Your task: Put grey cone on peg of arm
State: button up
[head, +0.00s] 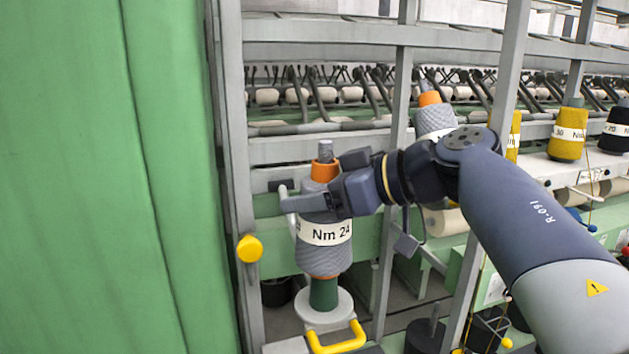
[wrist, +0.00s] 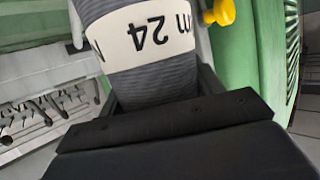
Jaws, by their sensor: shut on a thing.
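The grey cone (head: 322,257) has a white "Nm 24" label and an orange tube that shows at its top and bottom. My gripper (head: 320,199) is shut on its upper part, and the cone is upright. A grey ribbed peg tip (head: 325,150) sticks out of the orange top. A green peg base (head: 323,293) on a round white plate (head: 323,313) shows directly under the cone. The cone appears to be around the peg; its inside is hidden. In the wrist view the grey cone (wrist: 160,78) fills the space between the jaws.
A yellow knob (head: 249,248) is on the grey post at left. A yellow handle (head: 337,340) is below the plate. Another grey cone (head: 434,118) stands behind my arm. Yellow (head: 566,146) and black (head: 616,133) cones stand at right. A green panel (head: 100,180) closes off the left.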

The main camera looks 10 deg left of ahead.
jog(key=shift+f+b, duration=0.4)
jog(key=shift+f, duration=2.7)
jog(key=o, duration=1.4)
jog(key=shift+c, duration=0.2)
jog(key=shift+f, duration=0.1)
jog(key=shift+d, duration=0.1)
jog(key=b+v, duration=0.1)
jog(key=v, duration=0.9)
jog(key=shift+s+d, duration=0.1)
jog(key=shift+d, duration=0.2)
jog(key=shift+r, duration=0.25)
jog(key=shift+a, duration=0.15)
